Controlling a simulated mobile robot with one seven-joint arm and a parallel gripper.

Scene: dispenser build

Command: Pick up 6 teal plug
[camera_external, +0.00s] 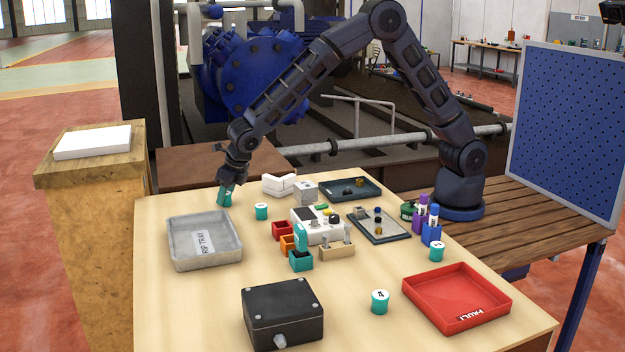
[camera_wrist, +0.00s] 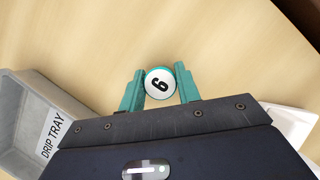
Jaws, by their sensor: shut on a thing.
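A teal plug with a white top marked 6 (camera_wrist: 160,84) sits between the two teal fingers of my gripper (camera_wrist: 160,90) in the wrist view. The fingers are shut on its sides and the top faces the camera. In the external view my gripper (camera_external: 225,195) points down near the table's back left edge, behind the drip tray. The held plug is mostly hidden there, and I cannot tell whether it touches the table. Other teal plugs stand on the table: one close to the right of my gripper (camera_external: 261,212), one marked 4 (camera_external: 379,302) in front, and one at the right (camera_external: 436,252).
The grey drip tray (camera_external: 178,254) is just in front of my gripper. A white angled block (camera_external: 277,187) and a grey block (camera_external: 305,192) stand to its right. A black box (camera_external: 283,312) and a red tray (camera_external: 415,290) are at the front.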

